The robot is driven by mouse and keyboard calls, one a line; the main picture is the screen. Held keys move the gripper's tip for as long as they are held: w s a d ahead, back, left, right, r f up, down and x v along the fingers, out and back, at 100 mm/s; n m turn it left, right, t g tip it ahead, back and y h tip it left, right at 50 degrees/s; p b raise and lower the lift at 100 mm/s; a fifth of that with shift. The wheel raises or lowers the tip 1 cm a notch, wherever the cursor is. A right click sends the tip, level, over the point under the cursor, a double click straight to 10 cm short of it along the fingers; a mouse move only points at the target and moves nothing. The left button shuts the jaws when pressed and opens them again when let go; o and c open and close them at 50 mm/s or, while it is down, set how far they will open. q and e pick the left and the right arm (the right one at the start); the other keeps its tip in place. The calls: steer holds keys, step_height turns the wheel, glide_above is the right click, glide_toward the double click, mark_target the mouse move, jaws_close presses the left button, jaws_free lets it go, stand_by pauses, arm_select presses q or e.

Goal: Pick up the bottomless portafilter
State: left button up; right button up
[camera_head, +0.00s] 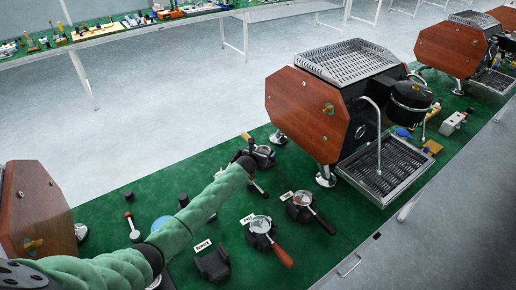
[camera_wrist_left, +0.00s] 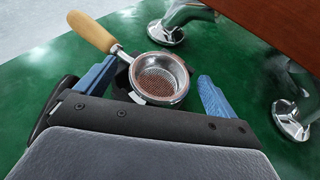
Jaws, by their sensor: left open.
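A portafilter with a light wooden handle (camera_head: 246,135) sits in a dark holder on the green mat, beside the nearer espresso machine. In the left wrist view its round metal basket (camera_wrist_left: 158,76) shows a perforated bottom, and the handle points to the upper left. My left gripper (camera_wrist_left: 157,84) is open, with one blue finger on each side of the basket. I cannot tell whether the fingers touch it. In the head view my left gripper (camera_head: 257,170) is small and partly covers the holder. My right gripper is not in view.
A portafilter with a reddish-brown handle (camera_head: 283,257) and one with a black handle (camera_head: 323,222) sit in labelled holders nearby. A labelled holder (camera_head: 212,264) stands empty. A wood-sided espresso machine (camera_head: 310,110) is close on the right, its metal feet (camera_wrist_left: 291,120) near the gripper.

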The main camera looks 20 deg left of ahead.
arm_select(q)
steer(key=c, duration=1.4)
steer(key=shift+c, duration=0.2)
steer(key=shift+r, duration=0.15)
